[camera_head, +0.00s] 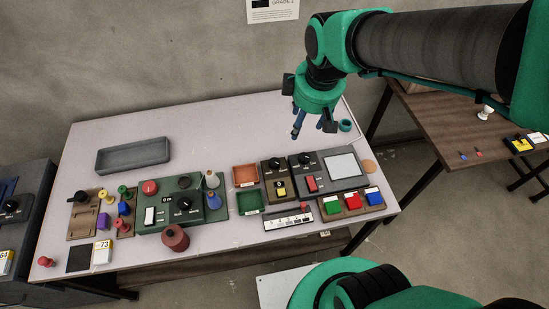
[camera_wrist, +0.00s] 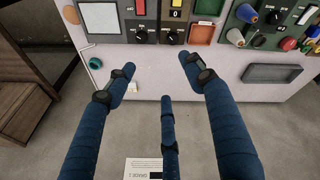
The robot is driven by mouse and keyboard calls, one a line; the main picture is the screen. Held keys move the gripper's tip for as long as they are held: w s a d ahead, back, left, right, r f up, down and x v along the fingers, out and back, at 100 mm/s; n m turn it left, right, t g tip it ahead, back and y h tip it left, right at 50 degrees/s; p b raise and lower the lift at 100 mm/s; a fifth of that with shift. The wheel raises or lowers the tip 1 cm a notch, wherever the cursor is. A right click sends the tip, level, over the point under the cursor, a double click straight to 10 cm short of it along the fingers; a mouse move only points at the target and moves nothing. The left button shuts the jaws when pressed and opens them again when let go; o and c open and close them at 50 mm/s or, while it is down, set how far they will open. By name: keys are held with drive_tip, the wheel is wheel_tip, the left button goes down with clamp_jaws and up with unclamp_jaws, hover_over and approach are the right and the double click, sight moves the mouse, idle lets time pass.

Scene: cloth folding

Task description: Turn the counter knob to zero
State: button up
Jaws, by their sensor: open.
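A small dark box (camera_head: 267,182) with a black knob (camera_head: 275,163) and a yellow part stands right of the middle of the table. In the wrist view the box's black knob (camera_wrist: 171,37) sits by a small display (camera_wrist: 176,15) that seems to read 0. I cannot tell for certain that this is the counter. The knob's pointer is too small to read. My gripper (camera_head: 312,127) is open and empty, above the back right of the table, apart from the knobs. Its blue fingers (camera_wrist: 160,80) are spread in the wrist view.
A grey panel (camera_head: 325,160) with another knob and red switch adjoins the box on the right. A green device (camera_head: 155,218) with knobs stands left. Orange (camera_head: 245,175) and green trays lie between. Coloured buttons (camera_head: 353,202) stand in front. A teal ring (camera_head: 345,126) lies near my gripper.

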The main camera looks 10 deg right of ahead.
drive_tip(key=w+a+f+n+g+p, duration=0.2)
drive_tip(key=w+a+f+n, duration=0.1)
drive_tip(key=w+f+n, duration=0.5)
drive_tip(key=n+g+p, duration=0.1)
drive_tip(key=n, duration=0.2)
hover_over(274, 161)
wheel_tip(274, 161, down, 10)
drive_tip(key=f, duration=0.1)
drive_tip(key=shift+s+r, duration=0.1)
drive_tip(key=shift+r, duration=0.2)
drive_tip(key=shift+f, duration=0.1)
wheel_tip(274, 161, down, 14)
drive_tip(key=b, duration=0.3)
drive_tip(key=shift+r, duration=0.2)
drive_tip(key=shift+c, duration=0.3)
drive_tip(key=c, duration=1.1)
